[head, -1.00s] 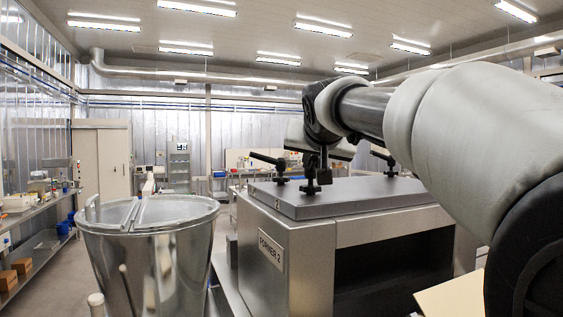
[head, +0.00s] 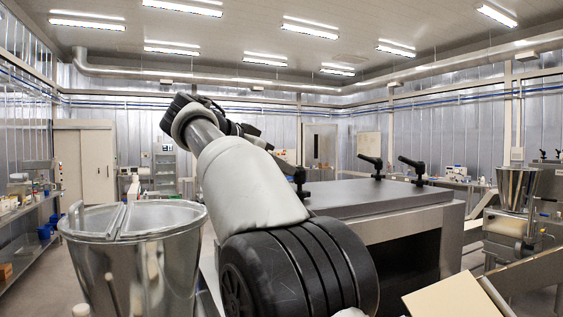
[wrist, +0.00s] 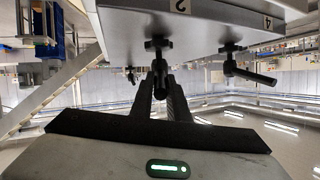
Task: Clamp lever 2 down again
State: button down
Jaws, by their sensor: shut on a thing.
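The machine's grey lid carries the marks 2 and 4 in the wrist view (wrist: 215,30); its flat top shows in the head view (head: 385,196). Lever 2 (wrist: 157,45) is a black clamp at the lid edge beside the 2. My gripper (wrist: 160,72) has its two black fingers closed around the handle of this lever; the fingers hide part of the handle. Another black lever (wrist: 245,72) sticks out beside the 4, apart from my fingers. In the head view my arm hides most of the lid's left side and the grip itself.
Two black levers (head: 372,166) (head: 412,168) stand at the lid's far side, and another clamp (head: 299,177) shows just right of my arm. A steel bin (head: 140,255) stands at left. A steel hopper (head: 517,190) stands at right.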

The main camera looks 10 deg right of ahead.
jog(key=shift+w+a+f+m+g+h, duration=0.1)
jog(key=shift+w+a+m+g+h, duration=0.2)
jog(key=shift+m+g, duration=0.1)
dwell(0.5)
jog(key=c, duration=1.7)
grip_release()
jog(key=shift+s+a, duration=0.1)
jog(key=shift+s+a+r, duration=0.15)
jog(key=shift+s+a, duration=1.2)
jog(key=shift+a, duration=0.65)
jog(key=shift+s+a+r, duration=0.2)
jog(key=shift+s+a, duration=1.1)
jog(key=shift+a, duration=0.75)
jog(key=shift+s+a+r, duration=0.15)
jog(key=shift+s+a, duration=1.2)
jog(key=shift+a, duration=0.65)
jog(key=shift+c, duration=0.5)
